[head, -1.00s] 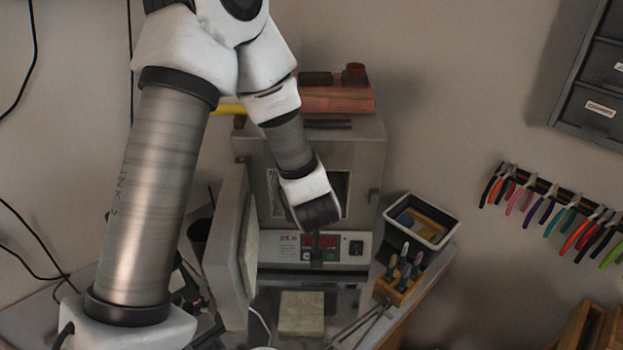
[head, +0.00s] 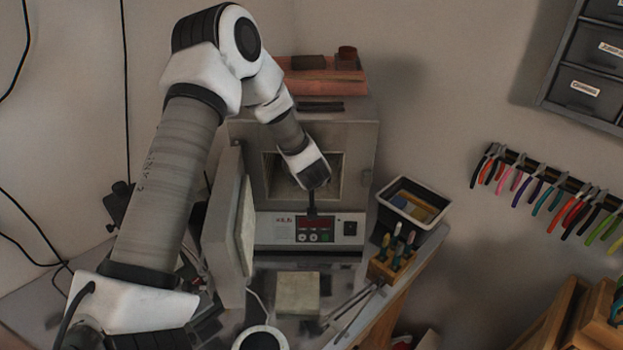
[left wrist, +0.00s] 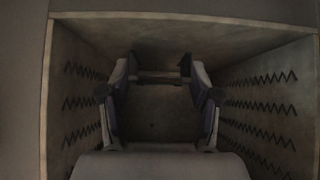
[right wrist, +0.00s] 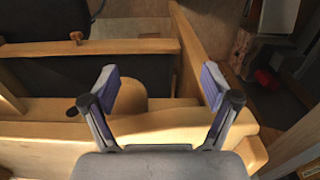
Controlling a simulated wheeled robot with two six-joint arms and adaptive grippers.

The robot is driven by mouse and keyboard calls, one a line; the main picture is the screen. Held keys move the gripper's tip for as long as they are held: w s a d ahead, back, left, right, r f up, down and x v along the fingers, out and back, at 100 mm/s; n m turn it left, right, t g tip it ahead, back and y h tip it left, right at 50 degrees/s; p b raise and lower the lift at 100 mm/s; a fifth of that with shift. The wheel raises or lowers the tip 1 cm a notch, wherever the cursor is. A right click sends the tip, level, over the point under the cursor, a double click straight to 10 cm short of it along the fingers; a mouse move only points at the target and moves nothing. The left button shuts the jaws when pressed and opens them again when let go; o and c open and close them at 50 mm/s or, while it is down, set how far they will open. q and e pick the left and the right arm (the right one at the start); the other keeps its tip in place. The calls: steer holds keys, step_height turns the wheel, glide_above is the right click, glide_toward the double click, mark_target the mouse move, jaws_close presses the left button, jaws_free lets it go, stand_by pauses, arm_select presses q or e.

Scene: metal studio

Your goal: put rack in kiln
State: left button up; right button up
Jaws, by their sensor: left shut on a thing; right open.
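The kiln (head: 366,140) stands on the bench with its door (head: 226,230) swung open to the left. My left arm reaches into its chamber, and the left gripper is hidden behind the wrist in the head view. In the left wrist view the left gripper (left wrist: 158,78) is inside the chamber, between side walls with zigzag heating coils (left wrist: 270,78). It is shut on a thin dark bar, seemingly the rack (left wrist: 158,74); most of it is too dark to make out. My right gripper (right wrist: 160,90) is open and empty above wooden furniture.
A control panel (head: 312,229) lies under the kiln opening. A pale block (head: 298,292) lies in front of it. A tray (head: 414,207) and a wooden tool holder (head: 393,262) stand to the right. Pliers (head: 545,190) hang on the wall. Wooden furniture (right wrist: 90,110) lies under the right gripper.

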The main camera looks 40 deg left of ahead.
arm_select(q)
steer(key=shift+w+a+f, duration=0.25)
steer(key=shift+w+f, duration=0.1)
steer(key=o, duration=1.3)
steer(key=shift+c, duration=0.2)
steer(key=v, duration=1.2)
steer(key=shift+s, duration=0.1)
